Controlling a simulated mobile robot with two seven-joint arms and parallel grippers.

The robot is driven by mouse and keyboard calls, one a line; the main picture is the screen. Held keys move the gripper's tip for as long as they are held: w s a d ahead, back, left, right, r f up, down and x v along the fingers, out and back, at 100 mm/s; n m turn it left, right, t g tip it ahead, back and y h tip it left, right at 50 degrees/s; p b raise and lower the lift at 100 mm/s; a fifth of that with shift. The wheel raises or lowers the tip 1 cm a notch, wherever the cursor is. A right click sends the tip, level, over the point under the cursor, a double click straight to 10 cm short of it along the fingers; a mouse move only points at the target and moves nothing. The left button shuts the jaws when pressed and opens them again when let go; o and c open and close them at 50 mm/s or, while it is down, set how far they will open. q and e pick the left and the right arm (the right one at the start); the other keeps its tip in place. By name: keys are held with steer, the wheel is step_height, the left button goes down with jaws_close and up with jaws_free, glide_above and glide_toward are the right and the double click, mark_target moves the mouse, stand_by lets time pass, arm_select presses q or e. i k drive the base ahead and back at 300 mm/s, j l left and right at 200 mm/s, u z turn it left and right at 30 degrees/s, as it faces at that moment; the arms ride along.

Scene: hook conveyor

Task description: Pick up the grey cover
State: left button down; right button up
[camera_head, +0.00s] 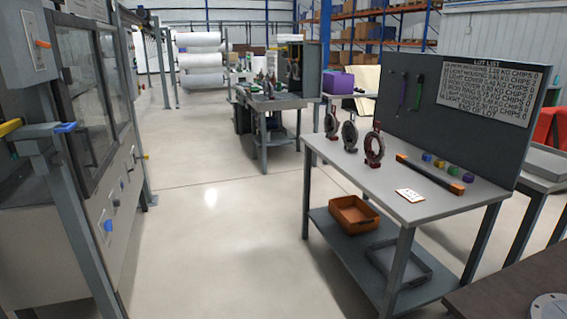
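A flat grey round disc with small holes (549,306), which looks like a grey cover, lies on a dark brown table (492,296) in the bottom right corner. The frame edge cuts off part of it. Several upright dark ring-shaped parts, among them one in a reddish holder (374,148), stand on the grey workbench (425,212); I cannot tell whether any of them is a cover. Neither of my grippers is in view.
The workbench has a dark back panel with a lot list (485,90), a dark bar, small coloured pieces and a white card. An orange bin (352,216) and a grey tray sit on its lower shelf. A glazed machine (85,150) stands left. The floor between is clear.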

mark_target(350, 132)
steer(key=i, duration=2.8)
